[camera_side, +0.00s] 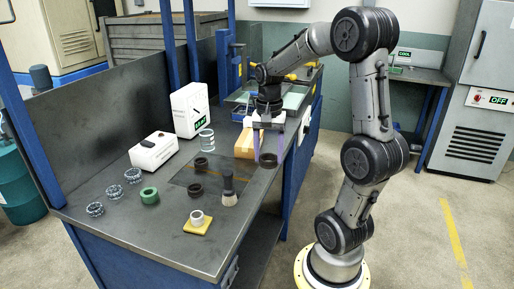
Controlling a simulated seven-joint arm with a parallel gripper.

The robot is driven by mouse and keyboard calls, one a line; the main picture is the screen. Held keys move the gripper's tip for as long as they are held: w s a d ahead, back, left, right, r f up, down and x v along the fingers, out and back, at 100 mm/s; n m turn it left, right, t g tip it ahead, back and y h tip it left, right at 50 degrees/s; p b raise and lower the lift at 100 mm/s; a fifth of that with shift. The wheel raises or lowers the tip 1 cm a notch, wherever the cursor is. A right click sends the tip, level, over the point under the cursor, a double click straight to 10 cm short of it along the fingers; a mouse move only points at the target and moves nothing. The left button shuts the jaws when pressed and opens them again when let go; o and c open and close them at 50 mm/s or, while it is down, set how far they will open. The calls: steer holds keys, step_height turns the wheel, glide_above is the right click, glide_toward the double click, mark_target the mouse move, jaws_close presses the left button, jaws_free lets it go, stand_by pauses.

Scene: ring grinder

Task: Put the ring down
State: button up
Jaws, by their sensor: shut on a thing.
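My gripper (268,148) points down over the right part of the workbench (130,225). Its two purple fingers are shut on a dark ring (268,160). The ring appears to be held above the bench near its front right edge; the exact height is hard to tell. Other dark rings lie on a dark flat plate on the bench: one at the back (201,164) and one nearer the front (197,191).
A brush (229,190) stands by the plate. A white ring (197,217) lies on a yellow pad (190,229). A green ring (149,195) and several metallic rings lie left. A cardboard box (243,143) is beside my gripper. White devices (190,110) stand behind.

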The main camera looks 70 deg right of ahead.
steer(key=w+d+r, duration=0.3)
steer(key=d+r, duration=0.2)
glide_above(250, 143)
steer(key=s, duration=0.2)
step_height(250, 143, down, 9)
steer(key=shift+w+d, duration=0.1)
steer(key=shift+w+d+f, duration=0.3)
steer(key=shift+d+f, duration=0.05)
steer(key=shift+f, duration=1.7)
steer(key=shift+f, duration=0.15)
steer(key=o, duration=1.5)
steer(key=shift+c, duration=0.2)
